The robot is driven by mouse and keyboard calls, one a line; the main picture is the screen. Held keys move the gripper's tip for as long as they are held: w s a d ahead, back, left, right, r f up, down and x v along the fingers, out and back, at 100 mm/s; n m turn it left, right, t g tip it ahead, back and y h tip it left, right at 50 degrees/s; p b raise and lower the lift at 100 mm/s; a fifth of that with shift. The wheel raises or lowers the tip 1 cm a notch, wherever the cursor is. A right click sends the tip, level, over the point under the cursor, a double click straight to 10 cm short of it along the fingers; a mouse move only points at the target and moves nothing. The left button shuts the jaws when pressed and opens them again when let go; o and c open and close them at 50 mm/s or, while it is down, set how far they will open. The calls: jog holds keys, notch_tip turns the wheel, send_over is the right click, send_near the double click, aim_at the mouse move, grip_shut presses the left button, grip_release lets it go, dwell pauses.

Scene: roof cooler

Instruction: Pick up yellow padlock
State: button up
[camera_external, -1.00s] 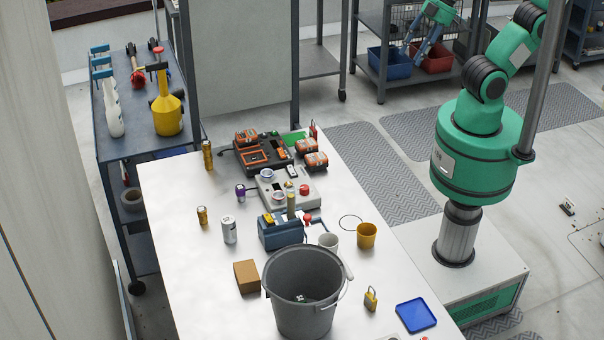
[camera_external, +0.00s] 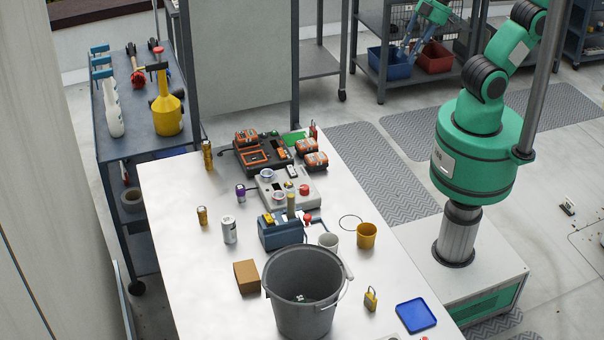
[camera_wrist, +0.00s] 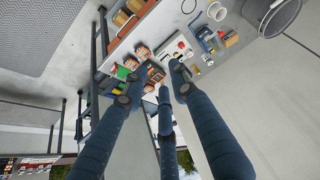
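The yellow padlock (camera_external: 371,298) stands on the white table (camera_external: 190,280), right of the grey bucket and left of a blue tray in the external view. I cannot make it out in the wrist view. My gripper (camera_external: 407,55) hangs in the upper right of the external view, well away from the padlock, with its blue fingers pointing down. In the wrist view my gripper (camera_wrist: 155,85) has its dark blue fingers spread apart with nothing held between them.
A grey bucket (camera_external: 304,290) stands close left of the padlock. A brown box (camera_external: 247,276) and toolbox (camera_external: 281,232) are further left.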

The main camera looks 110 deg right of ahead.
jog(key=w+a+f+n+g+y+p, duration=0.1)
jog(key=w+a+f, duration=0.1)
jog(key=w+a, duration=0.9)
jog(key=w+a+f+n+g+y, duration=0.1)
jog(key=w+a+f, duration=0.1)
jog(key=w+a, duration=0.9)
jog(key=w+a+f, duration=0.4)
jog(key=a+f, duration=0.6)
jog(key=a, duration=0.2)
jog(key=w+a+f+g, duration=0.1)
jog(key=w+a+f, duration=0.3)
jog(key=a+f, duration=0.6)
jog(key=a, duration=0.3)
jog(key=shift+w+a+f+n+p, duration=0.15)
jog(key=shift+a+f+n+p, duration=0.05)
jog(key=shift+f+n+p, duration=0.15)
jog(key=x, duration=0.8)
jog(key=shift+f+b, duration=0.25)
jog(key=shift+b, duration=0.2)
jog(key=shift+a+f, duration=0.1)
